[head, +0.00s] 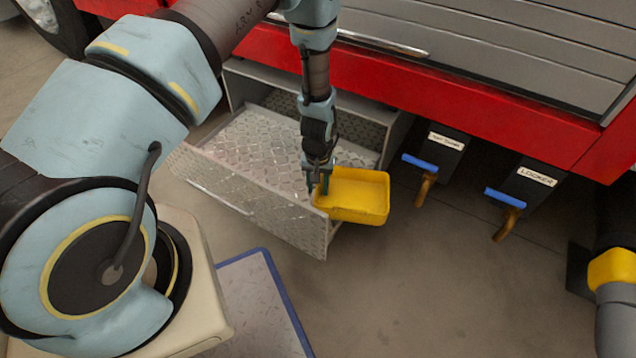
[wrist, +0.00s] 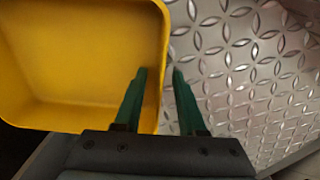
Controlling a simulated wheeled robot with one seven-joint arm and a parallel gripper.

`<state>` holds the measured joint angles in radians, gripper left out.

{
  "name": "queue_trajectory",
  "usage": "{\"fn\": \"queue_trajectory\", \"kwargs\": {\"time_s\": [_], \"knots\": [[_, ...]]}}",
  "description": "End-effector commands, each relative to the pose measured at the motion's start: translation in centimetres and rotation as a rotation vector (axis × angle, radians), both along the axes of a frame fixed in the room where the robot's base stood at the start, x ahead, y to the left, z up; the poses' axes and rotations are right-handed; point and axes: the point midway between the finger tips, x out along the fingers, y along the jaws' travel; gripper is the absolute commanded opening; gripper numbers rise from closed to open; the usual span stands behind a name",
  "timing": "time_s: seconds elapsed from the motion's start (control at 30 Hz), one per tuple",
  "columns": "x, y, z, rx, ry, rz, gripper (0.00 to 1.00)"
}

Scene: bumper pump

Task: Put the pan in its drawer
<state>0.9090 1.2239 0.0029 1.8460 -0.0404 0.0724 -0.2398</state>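The pan is a yellow open-topped tub (head: 358,202) at the right end of the pulled-out drawer (head: 235,190). It overlaps the drawer's right edge and seems to be held up there, partly out past that side. My gripper (head: 319,185) points down at the pan's left wall. In the wrist view the pan (wrist: 80,60) fills the left side, and my green fingers (wrist: 160,72) stand one on each side of its wall, close together. The fingers appear shut on the wall, though the contact is not clear. The drawer's diamond-plate floor (wrist: 245,70) is empty where it shows.
The drawer's front panel (head: 255,208) slants across nearer to me. To the right, two blue-handled valves (head: 420,163) (head: 505,198) stick out under the red truck body (head: 450,110). A blue-edged mat (head: 255,300) lies on the floor. The floor right of the pan is clear.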

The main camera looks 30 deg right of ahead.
Motion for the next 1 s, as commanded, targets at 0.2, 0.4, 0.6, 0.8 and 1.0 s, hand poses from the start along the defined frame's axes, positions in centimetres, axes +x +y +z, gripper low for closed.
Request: {"fn": "queue_trajectory", "kwargs": {"time_s": [0.2,0.4,0.6,0.8,1.0], "knots": [[0.01,-0.02,0.04,-0.001,-0.001,0.000,0.38],[0.02,-0.03,0.05,-0.001,-0.001,0.000,0.15],[0.02,-0.03,0.05,-0.001,-0.001,0.000,0.00],[0.02,-0.03,0.06,-0.001,-0.001,0.000,0.00],[0.02,-0.03,0.06,-0.001,-0.001,0.000,0.00]]}}
